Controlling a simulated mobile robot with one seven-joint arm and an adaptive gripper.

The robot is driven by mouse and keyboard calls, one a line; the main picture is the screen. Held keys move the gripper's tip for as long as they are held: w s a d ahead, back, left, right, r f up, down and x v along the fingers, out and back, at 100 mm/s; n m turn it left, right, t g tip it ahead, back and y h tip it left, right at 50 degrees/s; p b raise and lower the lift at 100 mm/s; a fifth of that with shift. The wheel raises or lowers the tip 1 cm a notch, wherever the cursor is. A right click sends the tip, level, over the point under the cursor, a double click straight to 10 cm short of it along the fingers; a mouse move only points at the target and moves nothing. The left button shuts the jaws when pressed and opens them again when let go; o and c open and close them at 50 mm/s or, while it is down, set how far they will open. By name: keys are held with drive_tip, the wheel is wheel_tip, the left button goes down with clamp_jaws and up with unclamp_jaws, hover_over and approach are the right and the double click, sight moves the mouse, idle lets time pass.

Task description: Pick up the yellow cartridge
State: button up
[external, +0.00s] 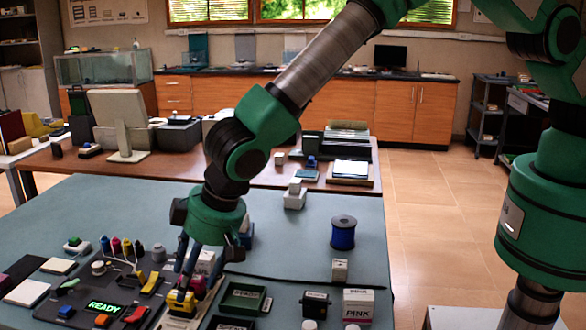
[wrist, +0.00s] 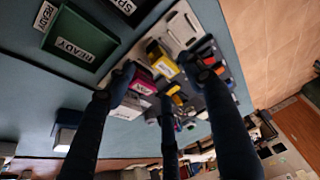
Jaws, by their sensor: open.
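A yellow cartridge (external: 181,302) stands on a pale holder on the table, directly under my gripper (external: 187,279). In the wrist view the yellow cartridge (wrist: 163,63) shows between the spread fingertips of my gripper (wrist: 158,76). The fingers are open, with nothing held between them. I cannot tell whether a fingertip touches the cartridge. A magenta cartridge (external: 197,287) stands close behind it, and it also shows beside the left finger in the wrist view (wrist: 141,79). Another yellow piece (external: 152,283) lies to the left on a dark panel.
The dark panel has a lit READY sign (external: 104,307) and several coloured pieces. A green tray (external: 243,297) is close to the right. A blue spool (external: 343,233) and small boxes stand farther right. Free table lies behind the spool.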

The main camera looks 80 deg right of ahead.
sight(182, 304)
drive_tip(key=shift+w+f, duration=0.1)
drive_tip(key=shift+f, duration=0.2)
drive_tip(key=shift+f, duration=0.1)
drive_tip(key=shift+x, duration=2.5)
drive_tip(key=shift+w, duration=0.1)
drive_tip(key=c, duration=1.2)
drive_tip(key=shift+c, duration=0.2)
